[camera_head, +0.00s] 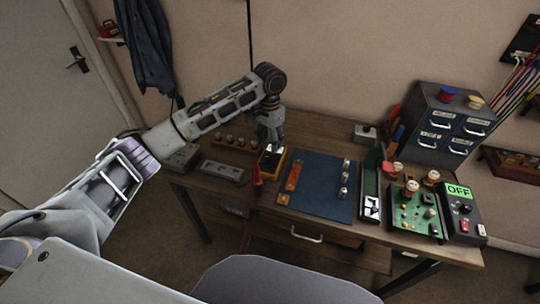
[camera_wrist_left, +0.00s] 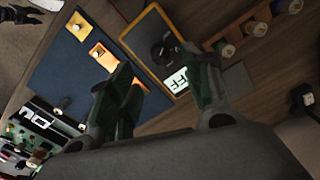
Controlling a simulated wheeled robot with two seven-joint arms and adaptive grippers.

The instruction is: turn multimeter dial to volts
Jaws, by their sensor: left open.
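The multimeter (camera_head: 269,166) lies on the bench under my left gripper, its yellow rim and pale display showing. In the left wrist view the multimeter (camera_wrist_left: 128,38) has a yellow-orange edge, a black dial (camera_wrist_left: 163,47) and a lit display (camera_wrist_left: 177,80) whose text looks like OFF. My left gripper (camera_head: 272,143) points down over it. In the left wrist view the left gripper (camera_wrist_left: 160,68) is open, its dark green fingers on either side of the multimeter. I cannot tell whether a finger touches the dial. My right gripper is not in view.
A blue mat (camera_head: 322,187) with small parts lies right of the multimeter. A row of spools (camera_head: 235,141) stands behind left, and a grey strip (camera_head: 222,172) lies left. A green circuit board (camera_head: 416,212), a black box (camera_head: 463,213) reading OFF and a drawer cabinet (camera_head: 441,125) stand right.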

